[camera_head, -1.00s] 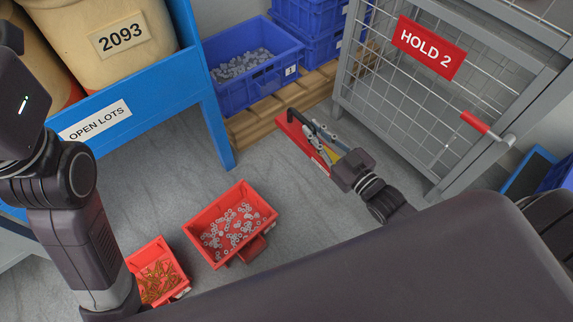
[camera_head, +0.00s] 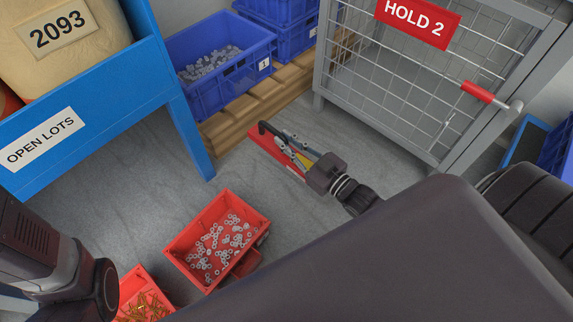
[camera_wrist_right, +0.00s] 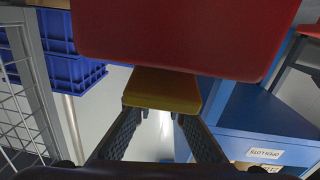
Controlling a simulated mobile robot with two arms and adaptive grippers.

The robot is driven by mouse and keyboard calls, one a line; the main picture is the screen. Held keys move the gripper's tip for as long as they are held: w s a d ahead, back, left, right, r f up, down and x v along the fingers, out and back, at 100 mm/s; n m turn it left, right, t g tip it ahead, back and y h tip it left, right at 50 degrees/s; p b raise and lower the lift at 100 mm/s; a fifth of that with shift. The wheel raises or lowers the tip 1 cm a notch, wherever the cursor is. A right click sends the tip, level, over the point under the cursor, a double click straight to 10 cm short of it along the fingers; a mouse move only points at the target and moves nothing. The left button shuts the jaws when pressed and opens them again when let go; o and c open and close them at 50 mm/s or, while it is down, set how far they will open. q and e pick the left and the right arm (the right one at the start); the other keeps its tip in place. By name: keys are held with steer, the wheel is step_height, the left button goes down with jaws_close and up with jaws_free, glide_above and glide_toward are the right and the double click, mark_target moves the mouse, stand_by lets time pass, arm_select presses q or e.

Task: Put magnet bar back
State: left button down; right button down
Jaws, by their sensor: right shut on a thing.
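The magnet bar is a long red bar (camera_head: 262,142) with a white label and a yellow part (camera_head: 303,159). My right gripper (camera_head: 288,148) is shut on the yellow part and holds the bar over the grey floor in front of the wooden pallet; its height is hard to tell. In the right wrist view the red body (camera_wrist_right: 185,35) fills the top, and the yellow part (camera_wrist_right: 162,90) sits between the fingertips (camera_wrist_right: 155,118). My left arm shows at the lower left of the head view, but its gripper is out of view.
Red bins of washers (camera_head: 183,247) and brass-coloured parts (camera_head: 128,285) stand on the floor. A blue "OPEN LOTS" rack (camera_head: 95,118) is at left, blue crates (camera_head: 250,70) on a pallet (camera_head: 225,133) behind. The "HOLD 2" mesh cage (camera_head: 322,75) stands at right.

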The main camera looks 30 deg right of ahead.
mark_target(286, 160)
step_height(286, 160, down, 8)
steer(key=b, duration=0.5)
steer(key=shift+w, duration=0.1)
steer(key=shift+f+b, duration=0.15)
steer(key=shift+b, duration=0.15)
steer(key=shift+f, duration=0.45)
steer(key=shift+f+b, duration=0.15)
steer(key=shift+b, duration=0.15)
steer(key=c, duration=1.9)
jaws_free()
steer(key=shift+f, duration=0.3)
steer(key=shift+c, duration=0.2)
